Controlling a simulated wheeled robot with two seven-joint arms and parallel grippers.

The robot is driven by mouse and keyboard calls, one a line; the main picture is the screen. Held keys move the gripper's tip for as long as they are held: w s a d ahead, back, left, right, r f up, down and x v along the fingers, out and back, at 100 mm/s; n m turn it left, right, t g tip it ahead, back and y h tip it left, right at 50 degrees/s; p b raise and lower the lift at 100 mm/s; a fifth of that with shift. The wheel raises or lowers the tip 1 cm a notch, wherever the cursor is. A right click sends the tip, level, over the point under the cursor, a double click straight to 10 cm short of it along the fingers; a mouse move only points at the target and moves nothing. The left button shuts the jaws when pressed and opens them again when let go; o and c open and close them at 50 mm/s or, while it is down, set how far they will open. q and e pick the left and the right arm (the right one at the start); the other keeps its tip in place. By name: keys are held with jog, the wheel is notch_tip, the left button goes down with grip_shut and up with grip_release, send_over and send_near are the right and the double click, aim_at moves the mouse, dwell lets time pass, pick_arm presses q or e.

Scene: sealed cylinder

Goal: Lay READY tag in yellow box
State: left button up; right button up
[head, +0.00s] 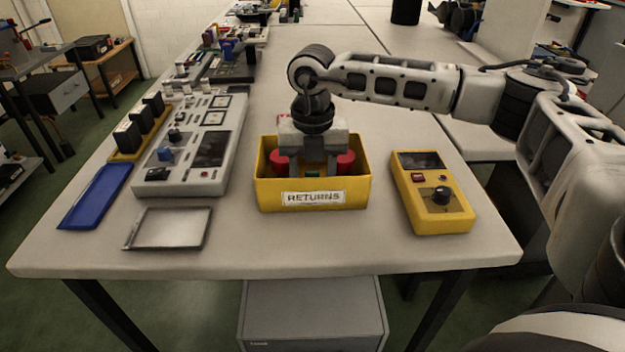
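The yellow box (262,192) stands at the middle of the table's front part, with a white label reading "RETURNS" on its front wall. My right gripper (313,170) points down into the box from above, its two fingers apart. A small green piece (313,173) shows low between the fingers, with gaps on both sides; I cannot read any READY text on it. Red round parts (345,163) show on both sides of the fingers inside the box. The front wall hides the box floor and perhaps the fingertips. My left gripper is not in view.
A yellow handheld device (433,200) with a black knob lies right of the box. A grey control panel (190,175), a blue tray (95,196) and a metal tray (168,228) lie to the left. Bare table surrounds the box front.

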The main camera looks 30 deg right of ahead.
jog(key=shift+f, duration=0.9)
jog(key=shift+f, duration=0.2)
jog(key=o, duration=0.7)
jog(key=shift+c, duration=0.2)
jog(key=shift+r, duration=0.2)
notch_tip(320, 180, up, 12)
